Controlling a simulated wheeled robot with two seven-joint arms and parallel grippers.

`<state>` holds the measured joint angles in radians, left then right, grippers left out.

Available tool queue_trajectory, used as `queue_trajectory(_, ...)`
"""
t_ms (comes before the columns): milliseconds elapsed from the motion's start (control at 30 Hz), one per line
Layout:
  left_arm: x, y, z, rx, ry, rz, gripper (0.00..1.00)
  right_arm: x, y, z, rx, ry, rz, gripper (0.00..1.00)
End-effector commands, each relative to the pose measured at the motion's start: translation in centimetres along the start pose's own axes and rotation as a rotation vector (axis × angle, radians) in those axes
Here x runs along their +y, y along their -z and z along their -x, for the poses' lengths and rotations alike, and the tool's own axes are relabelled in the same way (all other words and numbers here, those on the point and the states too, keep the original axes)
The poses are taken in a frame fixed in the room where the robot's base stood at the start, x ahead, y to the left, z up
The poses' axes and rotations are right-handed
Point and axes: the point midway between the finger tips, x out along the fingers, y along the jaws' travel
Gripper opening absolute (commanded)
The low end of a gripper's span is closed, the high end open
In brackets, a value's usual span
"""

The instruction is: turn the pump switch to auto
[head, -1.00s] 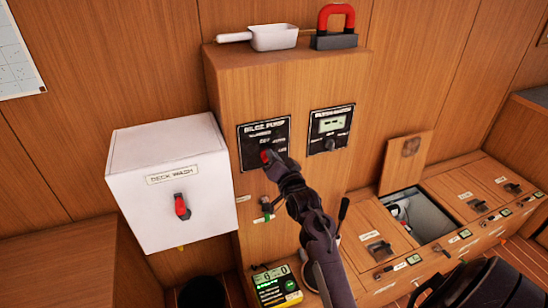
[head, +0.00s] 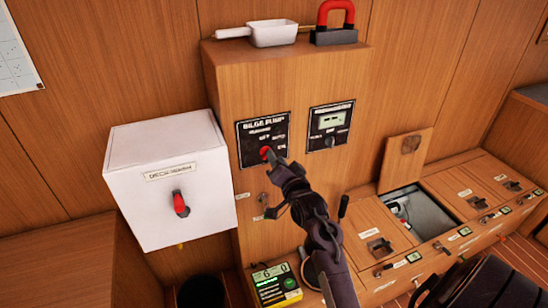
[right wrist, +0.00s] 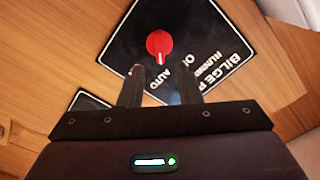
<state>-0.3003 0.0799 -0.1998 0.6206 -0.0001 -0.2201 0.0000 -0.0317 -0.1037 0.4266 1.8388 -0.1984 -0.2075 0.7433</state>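The black BILGE PUMP panel (head: 248,150) is on the front of the wooden cabinet, and it fills the upper middle of the right wrist view (right wrist: 130,35). Its red round switch (head: 265,152) shows in the right wrist view (right wrist: 159,45) with a white pointer mark toward the word AUTO. My right gripper (head: 272,162) is close in front of the switch. In the right wrist view its two fingers (right wrist: 162,87) are apart, with nothing between them, and the knob lies beyond their tips. My left gripper is not in view.
A second panel with a display (head: 331,126) is to the right. A white box with a red-handled switch (head: 170,180) juts out at left. A scoop (head: 273,33) and a red-and-grey object (head: 335,22) lie on top. An open compartment (head: 420,213) is at right.

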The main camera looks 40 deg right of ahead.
Motion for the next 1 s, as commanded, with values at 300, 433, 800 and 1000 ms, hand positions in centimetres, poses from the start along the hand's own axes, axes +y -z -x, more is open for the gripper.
queue_trajectory(300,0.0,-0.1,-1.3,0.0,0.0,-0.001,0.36,0.1,-0.1,4.5,-0.001,0.0,-0.001,0.31)
queue_trajectory(433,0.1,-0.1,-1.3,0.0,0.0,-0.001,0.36,0.0,-0.1,4.8,-0.001,0.0,-0.001,0.31)
queue_trajectory(800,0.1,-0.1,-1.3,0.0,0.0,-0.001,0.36,0.0,-0.1,4.8,-0.001,0.0,-0.001,0.31)
queue_trajectory(1000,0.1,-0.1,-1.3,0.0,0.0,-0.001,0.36,0.5,-1.2,4.7,-0.023,-0.009,0.006,0.31)
